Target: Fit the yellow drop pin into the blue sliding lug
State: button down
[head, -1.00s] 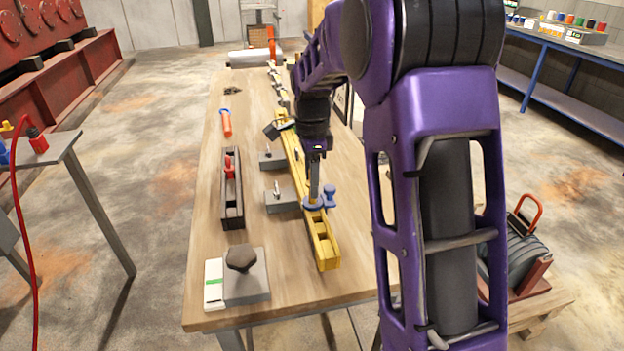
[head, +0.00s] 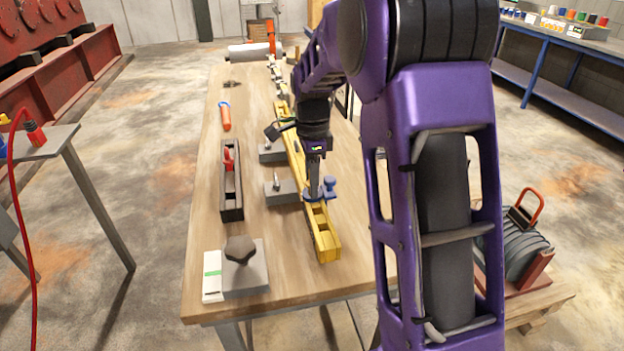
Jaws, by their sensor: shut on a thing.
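The blue sliding lug (head: 326,196) sits on a long yellow channel beam (head: 323,240) on the bench, towards the beam's near end. It has an upright blue knob on its right side. My gripper (head: 314,190) points straight down at the left part of the lug, with its narrow fingers shut close together. The yellow drop pin does not show clearly. What is between the fingertips is too small and too hidden to make out, and I cannot tell how far it reaches into the lug.
Left of the beam on the wooden bench (head: 285,290) are grey clamp blocks (head: 279,193), a dark narrow tray (head: 232,205) with a red item, and an orange-handled tool (head: 225,117). A grey block with a dark knob (head: 239,249) stands at the near left.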

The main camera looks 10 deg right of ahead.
jog(key=shift+f, duration=0.15)
jog(key=shift+c, duration=1.8)
grip_release()
notch_tip(320, 180, up, 18)
jog(key=p, duration=0.2)
jog(key=shift+f+p, duration=0.25)
jog(key=shift+p, duration=0.1)
